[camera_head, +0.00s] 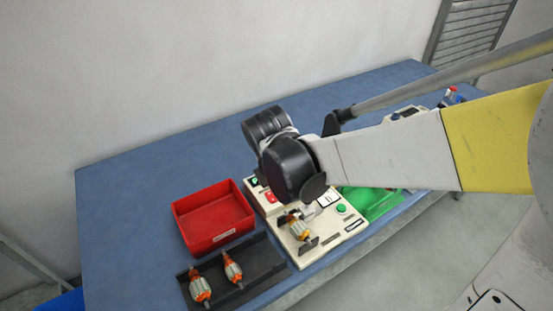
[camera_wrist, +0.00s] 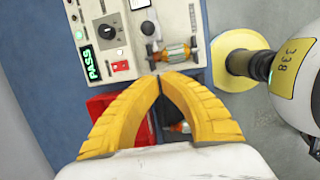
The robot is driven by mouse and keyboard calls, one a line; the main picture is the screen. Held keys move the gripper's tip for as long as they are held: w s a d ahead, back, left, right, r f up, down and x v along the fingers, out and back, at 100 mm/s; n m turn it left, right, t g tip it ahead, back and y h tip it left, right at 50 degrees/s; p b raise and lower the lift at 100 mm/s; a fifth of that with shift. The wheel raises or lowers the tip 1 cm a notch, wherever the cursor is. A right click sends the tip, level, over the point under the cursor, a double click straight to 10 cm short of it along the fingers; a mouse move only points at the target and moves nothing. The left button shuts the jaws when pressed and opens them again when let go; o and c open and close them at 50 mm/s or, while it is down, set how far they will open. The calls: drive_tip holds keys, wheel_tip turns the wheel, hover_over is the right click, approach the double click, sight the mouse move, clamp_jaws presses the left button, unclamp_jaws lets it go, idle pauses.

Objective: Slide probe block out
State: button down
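The pale tester (camera_head: 327,228) stands on the blue table, and its display reads PASS in green in the wrist view (camera_wrist: 90,62). An armature (camera_head: 299,229) with an orange winding lies across the tester's holder; it also shows in the wrist view (camera_wrist: 176,52). A black round knob (camera_wrist: 148,28) on a pale part sits beside the armature; this looks like the probe block, but I cannot be sure. My gripper (camera_wrist: 163,77) is shut, its yellow fingertips together, near the armature with nothing seen between them. In the head view my arm hides part of the tester.
A red bin (camera_head: 178,222) stands left of the tester. A black tray (camera_head: 262,262) with two armatures lies in front of it. A green tray (camera_head: 372,205) is right of the tester, partly behind my arm. The table's left part is clear.

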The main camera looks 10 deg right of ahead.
sight(288, 220)
drive_tip(key=shift+w+a+f+n, duration=0.25)
drive_tip(key=shift+f+n, duration=0.1)
drive_tip(key=shift+n, duration=0.25)
drive_tip(key=shift+w+a+f+n, duration=0.1)
drive_tip(key=shift+a+f+n, duration=0.2)
drive_tip(key=shift+n, duration=0.3)
drive_tip(key=shift+d, duration=0.1)
drive_tip(key=b+x, duration=0.4)
drive_tip(key=x, duration=0.6)
drive_tip(key=shift+s+d+f, duration=0.1)
drive_tip(key=shift+s, duration=0.05)
drive_tip(key=d, duration=0.1)
drive_tip(key=w+d, duration=0.1)
drive_tip(key=shift+w+d+r+b, duration=0.25)
drive_tip(key=shift+d+r+b, duration=0.1)
drive_tip(key=shift+d+r, duration=0.05)
drive_tip(key=shift+w+d+r, duration=0.1)
drive_tip(key=shift+w+d, duration=0.1)
drive_tip(key=shift+d, duration=0.1)
